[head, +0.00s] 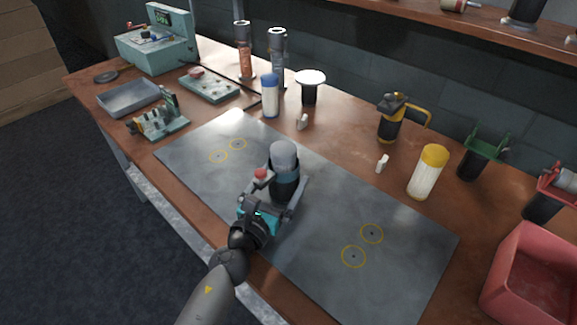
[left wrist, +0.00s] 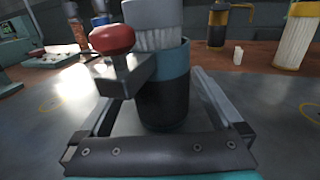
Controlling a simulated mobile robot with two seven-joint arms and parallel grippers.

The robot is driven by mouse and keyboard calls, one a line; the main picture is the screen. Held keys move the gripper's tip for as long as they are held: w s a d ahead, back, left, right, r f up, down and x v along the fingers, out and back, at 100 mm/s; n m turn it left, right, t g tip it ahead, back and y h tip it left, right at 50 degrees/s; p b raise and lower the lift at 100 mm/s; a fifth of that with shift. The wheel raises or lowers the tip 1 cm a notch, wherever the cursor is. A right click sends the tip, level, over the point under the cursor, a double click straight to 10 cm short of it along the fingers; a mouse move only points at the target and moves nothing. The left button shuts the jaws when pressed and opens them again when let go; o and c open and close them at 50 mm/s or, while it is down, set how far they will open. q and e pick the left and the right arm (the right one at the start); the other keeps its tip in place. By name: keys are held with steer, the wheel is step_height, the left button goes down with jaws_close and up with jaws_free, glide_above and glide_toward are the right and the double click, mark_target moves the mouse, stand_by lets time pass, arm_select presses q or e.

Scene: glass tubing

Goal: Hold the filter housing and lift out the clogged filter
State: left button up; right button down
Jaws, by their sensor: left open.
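The filter housing (head: 285,187), a dark cup with a teal rim, stands upright on the grey mat. It also shows in the left wrist view (left wrist: 165,100). The clogged filter (head: 284,154), grey-capped with dull pleats, sits in it; its upper part (left wrist: 155,38) shows above the rim and its lower part is hidden inside. A bracket with a red knob (left wrist: 112,38) is at the housing's left side. My left gripper (head: 281,196) is open, low, with one finger on either side of the housing. A gap shows at the right finger; contact on the left is hidden. My right gripper is out of view.
A yellow-capped white filter (head: 427,175) and a blue-capped one (head: 270,97) stand on the bench. A red bin (head: 535,280) is at the right edge. A grey tray (head: 130,98) and a small clamp fixture (head: 160,118) are left. The mat (head: 330,265) is otherwise clear.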

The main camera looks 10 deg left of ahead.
arm_select(q)
steer(key=shift+x, duration=1.8)
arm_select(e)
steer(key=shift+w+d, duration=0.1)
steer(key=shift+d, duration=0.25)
